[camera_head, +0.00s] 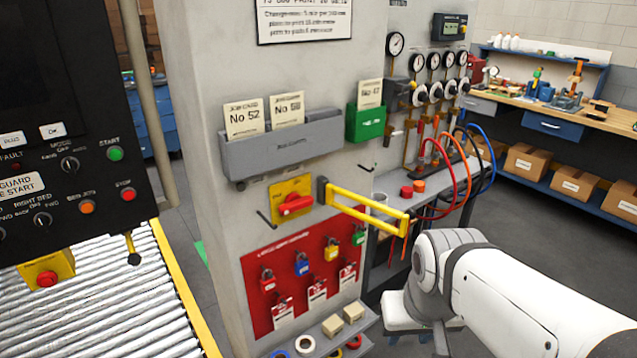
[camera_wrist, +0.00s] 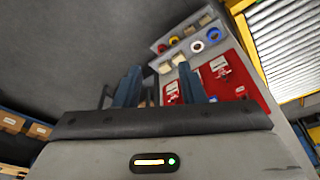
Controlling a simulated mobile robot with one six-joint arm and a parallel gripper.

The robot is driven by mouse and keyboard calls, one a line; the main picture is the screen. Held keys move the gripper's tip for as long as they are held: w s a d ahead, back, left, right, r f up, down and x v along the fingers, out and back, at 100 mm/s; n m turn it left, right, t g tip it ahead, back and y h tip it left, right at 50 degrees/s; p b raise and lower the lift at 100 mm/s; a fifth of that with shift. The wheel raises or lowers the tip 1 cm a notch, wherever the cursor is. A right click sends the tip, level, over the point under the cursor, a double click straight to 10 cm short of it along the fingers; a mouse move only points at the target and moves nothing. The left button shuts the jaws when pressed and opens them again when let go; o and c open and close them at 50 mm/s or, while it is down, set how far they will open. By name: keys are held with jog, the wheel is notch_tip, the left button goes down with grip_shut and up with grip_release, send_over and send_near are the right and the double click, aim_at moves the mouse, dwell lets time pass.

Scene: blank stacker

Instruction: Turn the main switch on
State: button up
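The main switch (camera_head: 295,204) is a red rotary handle on a yellow plate, on the side of the grey cabinet. Its handle lies roughly level, tilted slightly. It is not clearly visible in the wrist view. My gripper (camera_wrist: 160,82) shows in the wrist view as two blue-grey fingers standing apart, with nothing held between them. In the head view my white arm reaches in from the lower right, and my fingers cannot be made out there. My arm's end is right of and below the switch, apart from it.
A yellow bar (camera_head: 372,212) juts from the cabinet just right of the switch. Below hangs a red lockout board (camera_head: 257,318) with padlocks and tags, above a small shelf of tape rolls (camera_head: 305,344). A grey card holder (camera_head: 283,148) is above. A control panel (camera_head: 60,150) stands left.

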jog(key=shift+o, duration=0.6)
jog(key=shift+w, duration=0.1)
jog(key=w+d+f+n+t+b, duration=0.25)
jog(key=w+n+t, duration=0.2)
jog(key=w, duration=0.65)
jog(key=n+t+y+b, duration=0.8)
jog(key=n+y+b, duration=0.15)
jog(key=n, duration=1.05)
send_near(299, 207)
jog(key=w, duration=0.1)
jog(key=shift+n+y, duration=0.25)
jog(key=shift+y, duration=0.2)
jog(key=x, duration=0.2)
jog(key=p+x, duration=0.1)
jog(key=x, duration=0.4)
jog(key=shift+w+a+f+p, duration=0.25)
jog(key=shift+p, duration=0.15)
